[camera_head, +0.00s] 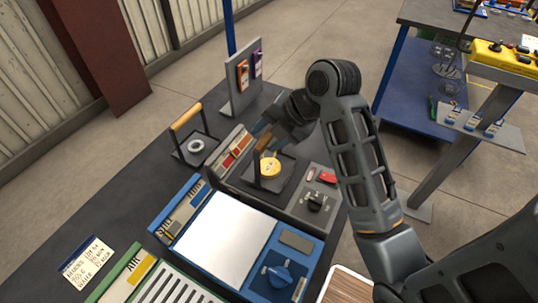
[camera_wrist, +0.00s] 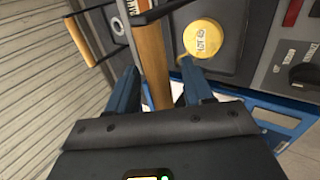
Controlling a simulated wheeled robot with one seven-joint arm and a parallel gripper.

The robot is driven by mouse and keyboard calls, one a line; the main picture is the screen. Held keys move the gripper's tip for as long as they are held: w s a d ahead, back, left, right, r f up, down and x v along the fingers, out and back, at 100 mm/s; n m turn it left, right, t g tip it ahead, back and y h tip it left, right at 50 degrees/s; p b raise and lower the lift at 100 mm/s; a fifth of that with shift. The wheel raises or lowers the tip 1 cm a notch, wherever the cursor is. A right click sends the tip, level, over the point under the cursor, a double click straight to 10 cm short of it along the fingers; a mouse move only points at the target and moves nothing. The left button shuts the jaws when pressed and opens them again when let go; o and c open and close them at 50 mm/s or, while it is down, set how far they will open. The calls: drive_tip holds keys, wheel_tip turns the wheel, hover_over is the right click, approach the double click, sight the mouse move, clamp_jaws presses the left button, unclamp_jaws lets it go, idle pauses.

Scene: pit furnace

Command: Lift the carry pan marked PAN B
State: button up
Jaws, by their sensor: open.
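Two dark carry pans with wooden bar handles show in the head view. The nearer pan (camera_head: 266,184) holds a yellow disc (camera_head: 269,166), and its wooden handle (camera_head: 264,141) is beside my gripper (camera_head: 280,132). The other pan (camera_head: 185,153) stands to the left and holds a grey ring (camera_head: 196,145). I cannot read PAN B on either. In the wrist view, my gripper (camera_wrist: 158,70) is open, with the nearer pan's handle (camera_wrist: 152,58) between its fingers. The yellow disc also shows there (camera_wrist: 204,38). I cannot tell whether the fingers touch the handle.
A blue-framed unit with a white plate (camera_head: 228,237) and a knob stands in front. A control panel with a red switch (camera_head: 327,177) is right of the nearer pan. An upright stand (camera_head: 243,80) rises behind. Bare dark bench (camera_head: 110,215) lies at left.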

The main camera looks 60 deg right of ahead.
drive_tip(key=shift+c, duration=0.5)
clamp_jaws()
